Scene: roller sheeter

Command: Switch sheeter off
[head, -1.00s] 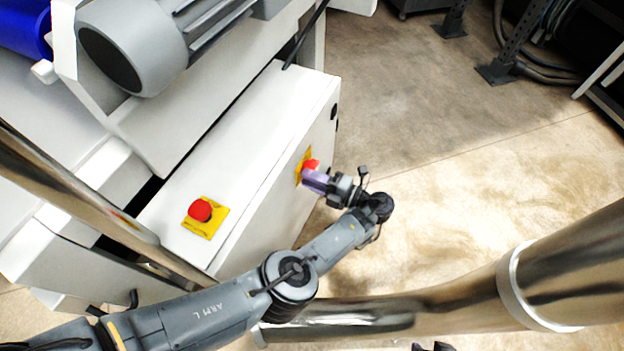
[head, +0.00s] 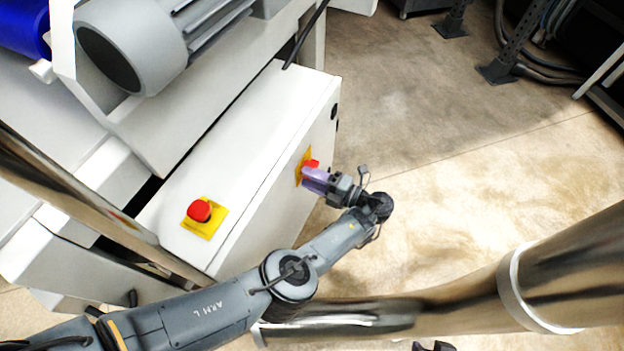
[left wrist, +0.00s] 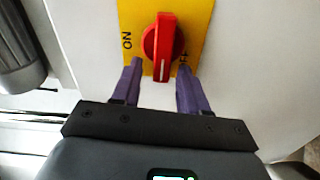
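The sheeter's white cabinet (head: 262,150) stands at the left of the head view. On its side face is a red rotary switch (head: 312,164) on a yellow plate (head: 300,172). In the left wrist view the red switch (left wrist: 162,46) has its handle lengthwise between the fingers, and "ON" is printed to its left; the lettering on its right is mostly hidden. My left gripper (left wrist: 160,72) is open, its two purple fingers on either side of the handle's lower end, with gaps visible. The left gripper also shows in the head view (head: 316,180), at the switch.
A red mushroom button (head: 199,210) on a yellow plate sits on the cabinet's sloped top. A grey motor (head: 140,45) is above it. A shiny metal rail (head: 470,290) crosses the lower right. The concrete floor right of the cabinet is clear.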

